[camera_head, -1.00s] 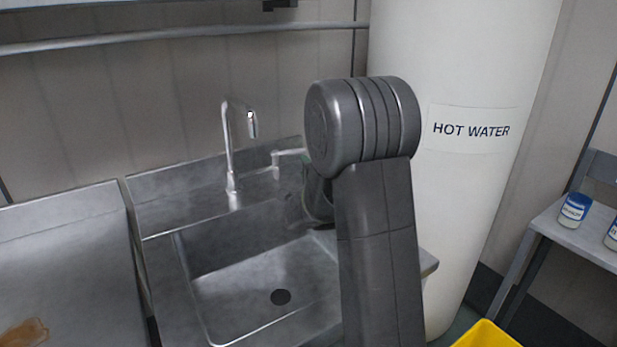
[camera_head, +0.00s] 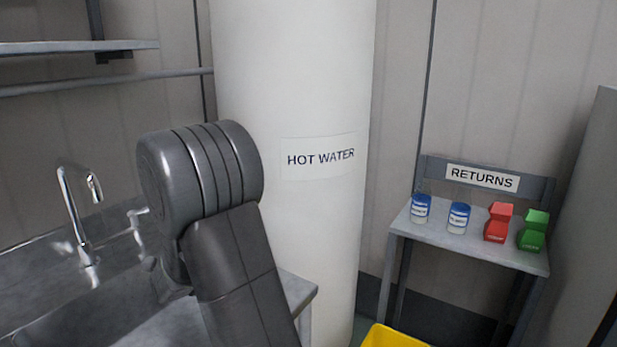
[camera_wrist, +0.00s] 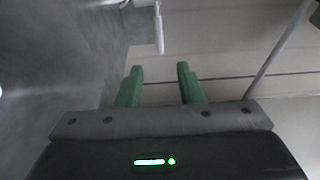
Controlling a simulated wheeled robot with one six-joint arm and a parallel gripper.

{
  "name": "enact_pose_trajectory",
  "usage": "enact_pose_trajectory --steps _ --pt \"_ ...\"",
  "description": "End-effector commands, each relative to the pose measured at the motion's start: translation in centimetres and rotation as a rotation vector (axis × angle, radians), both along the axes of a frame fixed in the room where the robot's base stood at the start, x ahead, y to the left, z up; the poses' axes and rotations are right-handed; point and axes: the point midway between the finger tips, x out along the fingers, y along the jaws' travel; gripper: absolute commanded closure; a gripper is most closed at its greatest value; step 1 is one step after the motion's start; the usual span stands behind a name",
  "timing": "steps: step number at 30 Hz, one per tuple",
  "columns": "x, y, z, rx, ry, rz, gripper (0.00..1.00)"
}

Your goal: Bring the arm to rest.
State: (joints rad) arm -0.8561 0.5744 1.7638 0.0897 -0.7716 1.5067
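My gripper (camera_wrist: 160,75) shows in the wrist view with its two green fingers apart and nothing between them. It is open and empty. A faucet tip shows just beyond the fingers in that view, apart from them. In the head view my dark grey arm stands folded in front of the sink, and my gripper is hidden behind it.
A steel sink with a faucet (camera_head: 75,215) is at the left. A white hot water tank (camera_head: 290,80) stands behind my arm. Something yellow (camera_head: 392,337) shows below.

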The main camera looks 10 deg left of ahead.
Motion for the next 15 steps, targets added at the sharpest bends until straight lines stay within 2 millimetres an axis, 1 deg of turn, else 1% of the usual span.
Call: enact_pose_trajectory --steps 5,15 --pt "1.7 1.7 0.0 0.000 0.000 0.000 0.66" --pt "6.0 6.1 0.0 -0.001 0.001 0.000 0.66"
